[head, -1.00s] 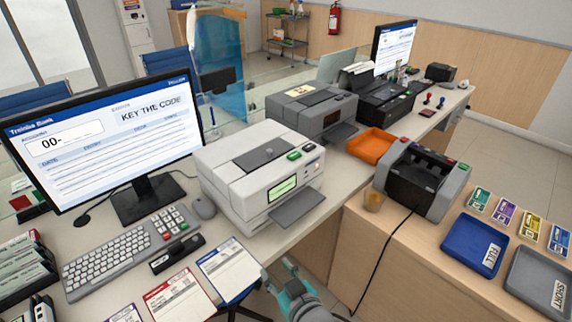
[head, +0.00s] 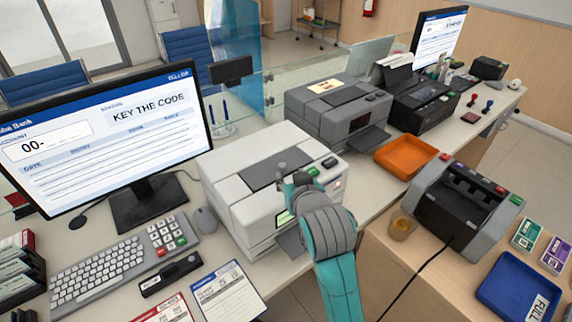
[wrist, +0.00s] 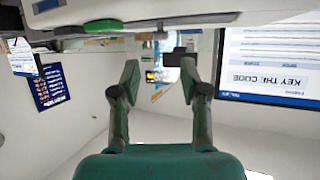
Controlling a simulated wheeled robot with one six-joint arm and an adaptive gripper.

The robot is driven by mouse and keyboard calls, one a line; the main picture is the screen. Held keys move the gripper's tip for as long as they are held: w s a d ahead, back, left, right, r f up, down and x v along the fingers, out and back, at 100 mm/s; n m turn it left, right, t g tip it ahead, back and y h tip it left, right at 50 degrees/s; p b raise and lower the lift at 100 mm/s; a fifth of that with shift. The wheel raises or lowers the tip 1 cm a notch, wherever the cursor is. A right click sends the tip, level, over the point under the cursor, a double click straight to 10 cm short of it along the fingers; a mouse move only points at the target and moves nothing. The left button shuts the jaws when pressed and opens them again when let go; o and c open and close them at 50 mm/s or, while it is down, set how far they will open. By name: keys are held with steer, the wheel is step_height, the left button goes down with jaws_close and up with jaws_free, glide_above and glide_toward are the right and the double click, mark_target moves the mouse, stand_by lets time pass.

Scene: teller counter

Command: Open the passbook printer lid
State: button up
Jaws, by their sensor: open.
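The passbook printer (head: 232,203) is a white box in the middle of the counter. Its top lid (head: 222,168), with a dark grey inset panel, looks shut. A green button (head: 313,171) and a dark button are at its right; its lit display is partly hidden by my arm. My gripper (head: 284,170) is over the printer's front top edge in the head view; contact cannot be told. In the wrist view, which looks upside down, my gripper (wrist: 160,78) has its two fingers apart with nothing between them. The printer's white edge (wrist: 220,28) and green button (wrist: 102,26) are at the top.
A monitor (head: 105,130), keyboard (head: 115,268) and mouse (head: 204,220) are left of the printer. A grey printer (head: 335,110) stands behind right. An orange tray (head: 405,157) and a counting machine (head: 465,205) are at right. A clear screen (head: 300,82) lines the back.

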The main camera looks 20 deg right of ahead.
mark_target(282, 165)
steer(key=x, duration=0.8)
steer(key=shift+w+a, duration=0.1)
jaws_close()
